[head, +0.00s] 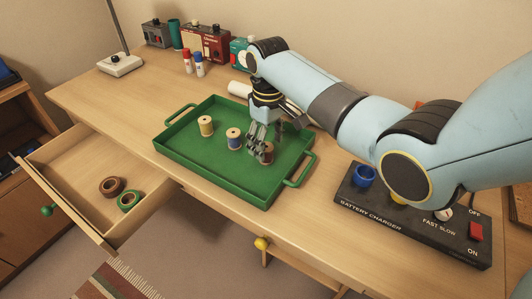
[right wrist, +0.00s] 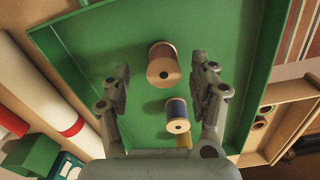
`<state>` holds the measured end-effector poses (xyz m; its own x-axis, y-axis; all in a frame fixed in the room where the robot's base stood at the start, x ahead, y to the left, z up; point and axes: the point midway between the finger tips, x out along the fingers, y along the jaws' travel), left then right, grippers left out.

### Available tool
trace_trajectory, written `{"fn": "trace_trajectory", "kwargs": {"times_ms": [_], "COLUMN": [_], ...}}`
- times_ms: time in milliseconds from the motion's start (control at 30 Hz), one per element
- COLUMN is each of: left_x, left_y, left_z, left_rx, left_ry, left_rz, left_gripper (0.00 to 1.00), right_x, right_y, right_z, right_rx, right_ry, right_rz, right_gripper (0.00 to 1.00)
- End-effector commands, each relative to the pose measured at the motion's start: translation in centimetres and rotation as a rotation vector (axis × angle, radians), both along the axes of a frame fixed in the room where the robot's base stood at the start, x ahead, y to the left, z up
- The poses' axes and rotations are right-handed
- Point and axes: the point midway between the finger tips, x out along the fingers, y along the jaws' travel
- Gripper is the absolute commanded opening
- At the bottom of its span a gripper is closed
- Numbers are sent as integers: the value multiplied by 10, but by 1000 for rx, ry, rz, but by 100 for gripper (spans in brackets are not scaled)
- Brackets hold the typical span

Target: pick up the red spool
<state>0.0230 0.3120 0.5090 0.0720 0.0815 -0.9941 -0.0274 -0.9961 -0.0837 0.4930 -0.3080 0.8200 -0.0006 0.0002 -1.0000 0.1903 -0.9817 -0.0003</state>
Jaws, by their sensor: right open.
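The red spool (head: 267,153), brownish red with pale wooden ends, stands in the green tray (head: 289,183) near its right end, partly hidden by my right gripper (head: 260,140) in the head view. In the right wrist view the red spool (right wrist: 163,63) shows between the two spread fingers of my right gripper (right wrist: 161,68), with green gap on both sides. The fingers do not appear to touch it. A blue spool (head: 234,139) and a yellow spool (head: 206,126) stand to its left in the tray. My left gripper is not in view.
A black battery charger (head: 400,223) lies right of the tray. Glue sticks (head: 198,66), a white roll (head: 240,89) and boxes (head: 205,43) stand behind. An open drawer (head: 85,170) with tape rolls (head: 129,200) juts out at the left. The tray's front middle is clear.

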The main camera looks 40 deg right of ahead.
Motion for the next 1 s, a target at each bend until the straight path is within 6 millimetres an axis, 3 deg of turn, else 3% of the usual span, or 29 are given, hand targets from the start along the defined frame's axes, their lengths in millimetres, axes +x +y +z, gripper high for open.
{"fn": "trace_trajectory", "kwargs": {"times_ms": [200, 500, 867, 1000], "left_x": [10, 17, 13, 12], "left_y": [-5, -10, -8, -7], "left_z": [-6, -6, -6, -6], "left_rx": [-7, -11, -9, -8], "left_ry": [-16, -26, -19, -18], "left_rz": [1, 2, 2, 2], "left_gripper": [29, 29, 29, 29], "right_x": [-1, 0, -1, 0], "right_y": [3, 3, 3, 3], "right_z": [-34, -38, -38, -38], "right_rx": [0, 1, 1, 1], "right_ry": [3, 0, 1, 1], "right_rz": [0, 0, 0, 0], "right_gripper": [62, 62, 14, 11]}}
